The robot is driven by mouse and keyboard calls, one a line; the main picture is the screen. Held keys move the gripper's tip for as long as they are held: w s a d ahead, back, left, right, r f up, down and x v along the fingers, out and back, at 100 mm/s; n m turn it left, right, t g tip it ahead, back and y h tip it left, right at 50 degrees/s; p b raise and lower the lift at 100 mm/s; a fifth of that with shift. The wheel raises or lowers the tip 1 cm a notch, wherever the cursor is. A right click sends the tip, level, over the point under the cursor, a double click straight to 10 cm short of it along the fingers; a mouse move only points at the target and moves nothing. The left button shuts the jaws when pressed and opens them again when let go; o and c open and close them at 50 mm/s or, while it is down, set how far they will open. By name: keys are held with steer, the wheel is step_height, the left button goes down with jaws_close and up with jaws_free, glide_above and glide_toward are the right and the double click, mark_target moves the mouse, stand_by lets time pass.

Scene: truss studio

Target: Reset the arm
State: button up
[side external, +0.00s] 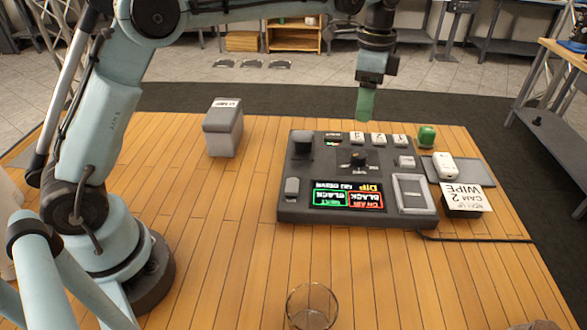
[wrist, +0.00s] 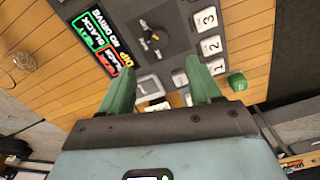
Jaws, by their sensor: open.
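My gripper (side external: 366,105) hangs at the far side of the dark control console (side external: 288,208), pointing down and apart from it. In the wrist view, its two green fingers (wrist: 158,66) are spread with nothing held between them. The console has a lit screen (side external: 347,196) with green and red boxes, a black knob (side external: 357,158), white numbered keys (side external: 378,139) and a light grey panel (side external: 411,192) at its near right. The knob also shows in the wrist view (wrist: 150,38).
A grey box (side external: 222,132) stands left of the console. A green block (side external: 426,136), a white device (side external: 445,165) on a grey pad (side external: 478,171) and a "CAM 2 WIPE" card (side external: 462,198) are on the right. A clear glass (side external: 312,305) stands in front. The left wooden tabletop is mostly clear.

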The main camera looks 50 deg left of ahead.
steer(key=s+a+r+n+t, duration=0.35)
steer(key=s+n, duration=0.25)
steer(key=s, duration=0.5)
steer(key=s+a+f+n+t, duration=0.3)
steer(key=s+f+n, duration=0.2)
steer(key=s, duration=0.5)
steer(key=shift+a+f+n+t, duration=0.25)
steer(key=shift+f+n+t, duration=0.15)
steer(key=shift+f, duration=0.3)
